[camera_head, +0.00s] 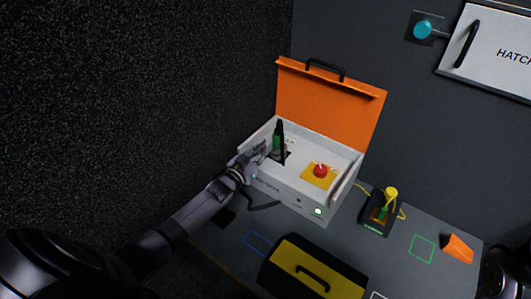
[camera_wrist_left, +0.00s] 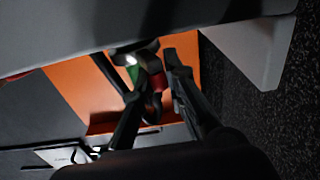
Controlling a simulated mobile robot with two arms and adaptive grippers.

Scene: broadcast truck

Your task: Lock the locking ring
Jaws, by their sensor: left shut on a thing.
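A black upright part with a green section (camera_head: 278,142) stands inside the open white case (camera_head: 285,196). My left gripper (camera_head: 263,152) reaches over the case's left wall and is at this part. In the left wrist view, its fingers (camera_wrist_left: 156,84) close around a dark, rounded piece with a red band (camera_wrist_left: 157,82). A green piece (camera_wrist_left: 134,74) shows just beside it. I take the held piece to be the locking ring, but its shape and turn position are partly hidden by the fingers. My right gripper is not in view.
The orange lid (camera_head: 325,110) stands open behind the case. A red button (camera_head: 320,170) on a yellow plate is inside, right of the gripper. A yellow-and-black box (camera_head: 315,268), a cable device (camera_head: 378,213) and an orange wedge (camera_head: 457,248) are on the table.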

